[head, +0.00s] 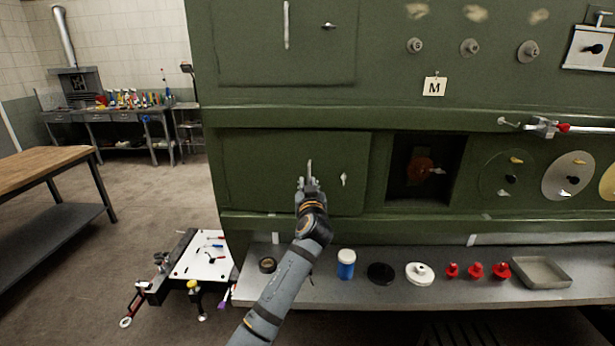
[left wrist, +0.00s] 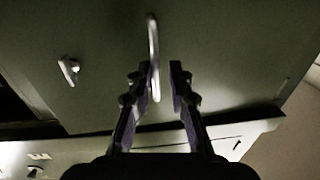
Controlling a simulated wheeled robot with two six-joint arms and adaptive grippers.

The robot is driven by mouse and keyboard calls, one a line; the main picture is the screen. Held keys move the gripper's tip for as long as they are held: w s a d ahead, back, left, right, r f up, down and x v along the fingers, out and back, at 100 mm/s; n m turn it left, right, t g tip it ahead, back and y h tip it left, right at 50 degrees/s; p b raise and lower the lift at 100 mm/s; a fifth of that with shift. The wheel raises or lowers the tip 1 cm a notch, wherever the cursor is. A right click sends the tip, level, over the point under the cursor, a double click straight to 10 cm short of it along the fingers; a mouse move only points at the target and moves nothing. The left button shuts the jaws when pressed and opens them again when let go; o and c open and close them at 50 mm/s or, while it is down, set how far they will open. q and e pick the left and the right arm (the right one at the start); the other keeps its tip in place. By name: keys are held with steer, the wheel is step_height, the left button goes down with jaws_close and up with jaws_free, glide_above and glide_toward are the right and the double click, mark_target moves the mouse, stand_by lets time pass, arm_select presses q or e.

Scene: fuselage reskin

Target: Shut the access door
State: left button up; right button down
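The access door (head: 265,170) is the green panel low on the green fuselage wall. It carries an upright pale bar handle (head: 310,168) and a small latch (head: 344,180) to its right. The door looks nearly flush with the wall; I cannot tell whether it is fully closed. My left gripper (head: 308,184) is at the handle's lower part. In the left wrist view the handle (left wrist: 152,40) runs down between the parted fingers of the left gripper (left wrist: 160,72), close to the left finger, with a gap to the right one. The latch (left wrist: 69,69) shows left there. My right gripper is out of view.
A dark recess (head: 400,190) with a reddish fitting lies right of the door. Below, a grey shelf (head: 327,290) holds a blue jar (head: 346,264), discs, red knobs and a tray (head: 541,272). A low white-topped cart (head: 207,257) stands at lower left; open floor lies beyond.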

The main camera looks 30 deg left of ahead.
arm_select(q)
steer(key=shift+w+a+r, duration=0.1)
steer(key=shift+w+a, duration=0.2)
steer(key=shift+w, duration=0.45)
steer(key=shift+a, duration=0.1)
steer(key=c, duration=0.3)
steer(key=shift+w+d, duration=0.15)
steer(key=shift+d, duration=0.05)
jaws_close()
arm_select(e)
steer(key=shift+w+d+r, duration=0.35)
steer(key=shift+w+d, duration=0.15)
arm_select(q)
steer(key=shift+a, duration=0.1)
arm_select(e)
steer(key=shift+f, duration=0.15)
